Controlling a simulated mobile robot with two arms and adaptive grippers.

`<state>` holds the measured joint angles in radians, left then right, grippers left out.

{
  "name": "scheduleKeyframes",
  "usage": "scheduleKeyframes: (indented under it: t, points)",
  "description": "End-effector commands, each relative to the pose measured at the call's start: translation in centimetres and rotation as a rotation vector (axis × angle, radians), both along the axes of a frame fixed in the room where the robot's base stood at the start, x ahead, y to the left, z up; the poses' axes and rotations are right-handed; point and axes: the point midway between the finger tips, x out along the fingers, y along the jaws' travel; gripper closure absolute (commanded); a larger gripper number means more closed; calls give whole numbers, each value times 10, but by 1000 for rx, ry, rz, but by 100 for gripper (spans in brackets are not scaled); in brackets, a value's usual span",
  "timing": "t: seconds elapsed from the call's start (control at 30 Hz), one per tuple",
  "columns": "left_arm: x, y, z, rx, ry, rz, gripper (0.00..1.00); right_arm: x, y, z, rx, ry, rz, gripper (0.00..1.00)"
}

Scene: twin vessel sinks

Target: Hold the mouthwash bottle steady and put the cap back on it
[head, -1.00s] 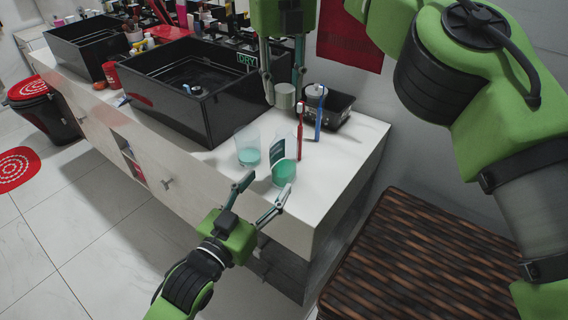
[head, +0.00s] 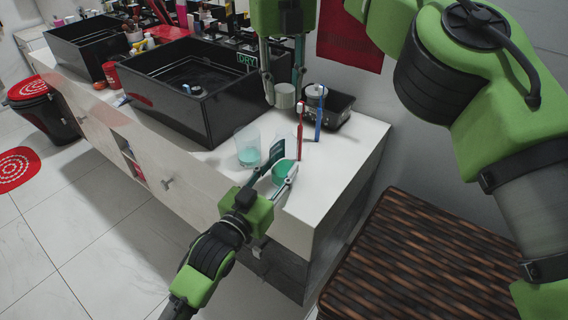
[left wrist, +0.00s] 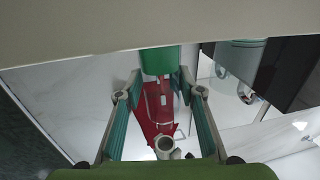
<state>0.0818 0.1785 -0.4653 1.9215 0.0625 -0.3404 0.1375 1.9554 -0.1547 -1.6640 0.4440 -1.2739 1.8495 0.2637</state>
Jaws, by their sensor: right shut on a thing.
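The mouthwash bottle (head: 283,171), holding green liquid, stands near the front edge of the white counter. My left gripper (head: 281,168) has its open fingers on either side of the bottle, partly hiding it. In the left wrist view the green bottle (left wrist: 160,60) sits between the fingertips, very close to both; contact cannot be told. My right gripper (head: 284,88) points down from above, shut on a pale grey cap (head: 285,96). The cap is held above and behind the bottle, apart from it. The bottle's mouth is hard to make out.
A clear cup (head: 248,148) with teal liquid stands left of the bottle. A red toothbrush (head: 300,132) and a blue toothbrush (head: 319,115) stand upright behind. A black tray (head: 342,108) and a black vessel sink (head: 190,110) are further back. Counter right of the bottle is bare.

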Motion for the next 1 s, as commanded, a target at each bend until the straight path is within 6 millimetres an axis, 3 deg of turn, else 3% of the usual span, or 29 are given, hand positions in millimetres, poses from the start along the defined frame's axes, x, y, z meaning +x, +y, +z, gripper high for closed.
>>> scheduleKeyframes:
  t: [0.17,0.5,1.0]
  points:
    - [0,0,0,0,0,0,100,0,0,-4,-1,2,2,80]
    - [0,0,0,0,0,0,100,1,0,-47,2,3,0,80]
    - [0,0,0,0,1,0,100,1,0,-49,2,2,0,80]
